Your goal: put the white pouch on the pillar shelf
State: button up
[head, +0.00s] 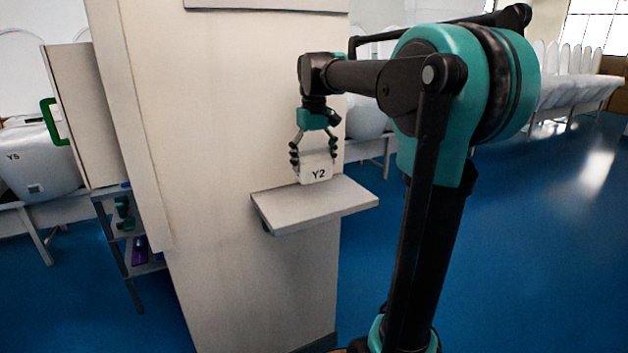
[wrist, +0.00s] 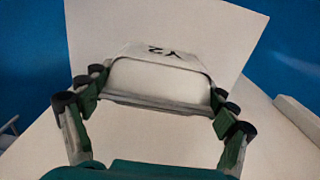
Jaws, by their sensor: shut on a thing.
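The white pouch (head: 317,170), marked Y2, is in my gripper (head: 316,152) at the pillar shelf. The shelf (head: 330,205) is a light grey slab sticking out from the pillar (head: 210,130). In the head view the pouch's lower edge is right at the shelf's top surface; I cannot tell whether it rests on it or hovers just above. In the wrist view the pouch (wrist: 160,75) lies between the two fingers of my gripper (wrist: 155,100), with the pale shelf (wrist: 235,35) behind it. The fingers are shut on the pouch's sides.
A rack (head: 135,240) with small items and a white bin marked Y5 (head: 38,165) stand left of the pillar. The blue floor (head: 540,240) is clear on the right.

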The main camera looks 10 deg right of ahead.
aim_at(314, 180)
jog(key=shift+f, duration=2.75)
jog(key=o, duration=1)
jog(key=shift+f, duration=0.1)
notch_tip(314, 180, up, 12)
jog(key=shift+r, duration=0.15)
